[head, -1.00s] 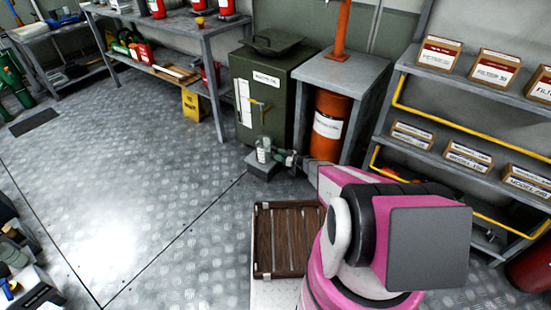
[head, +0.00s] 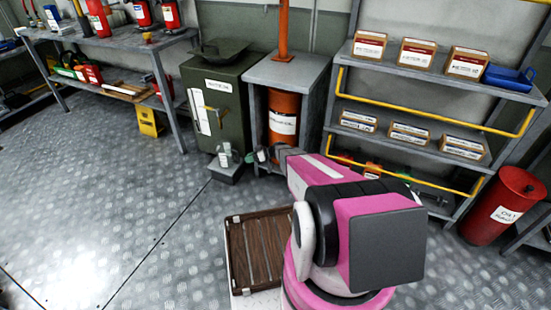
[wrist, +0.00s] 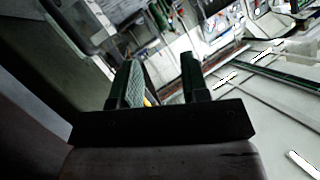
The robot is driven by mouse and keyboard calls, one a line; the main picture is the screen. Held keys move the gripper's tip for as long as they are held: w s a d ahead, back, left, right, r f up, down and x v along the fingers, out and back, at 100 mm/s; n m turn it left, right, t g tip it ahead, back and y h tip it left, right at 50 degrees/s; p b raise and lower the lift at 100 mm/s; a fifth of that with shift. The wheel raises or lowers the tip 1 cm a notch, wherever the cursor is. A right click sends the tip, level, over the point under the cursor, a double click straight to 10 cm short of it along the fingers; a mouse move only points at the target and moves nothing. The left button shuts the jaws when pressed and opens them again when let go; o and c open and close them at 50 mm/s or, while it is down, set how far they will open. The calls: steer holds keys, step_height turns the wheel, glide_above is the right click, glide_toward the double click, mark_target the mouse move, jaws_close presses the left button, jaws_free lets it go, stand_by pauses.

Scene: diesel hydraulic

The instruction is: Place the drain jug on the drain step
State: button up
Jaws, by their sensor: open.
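The drain jug (head: 225,155), a small clear vessel with a pale label, stands upright on the low grey drain step (head: 226,174). The step is at the foot of a dark green tank, below its yellow tap. My gripper (head: 254,157) is to the right of the jug at about its height, with a gap between them. In the wrist view my gripper (wrist: 160,82) shows two dark green fingers apart with nothing held between them. I cannot make out the jug in the wrist view.
The green tank (head: 231,88) stands behind the step. An orange drum (head: 283,105) sits under a grey stand to its right. A wooden slatted crate (head: 258,248) is near my base. Shelves with boxes (head: 417,52) and a red bin (head: 497,206) are right. Floor at left is clear.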

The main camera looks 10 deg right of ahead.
steer(key=s+d+r+m+g+h, duration=0.1)
steer(key=s+d+r+m+h, duration=0.2)
steer(key=s+r, duration=0.5)
steer(key=s+d+r+m+h, duration=0.3)
steer(key=s+r+h, duration=0.3)
steer(key=s+r, duration=0.3)
steer(key=s+d+r+m+g+h, duration=0.1)
steer(key=s+d+r+m+h, duration=0.2)
steer(key=s+r, duration=0.5)
steer(key=s+m+h, duration=0.1)
steer(key=s+m, duration=0.1)
steer(key=s, duration=0.2)
steer(key=shift+s+r+g+h, duration=0.2)
steer(key=shift+s+g+h, duration=0.1)
steer(key=shift+s+h, duration=0.1)
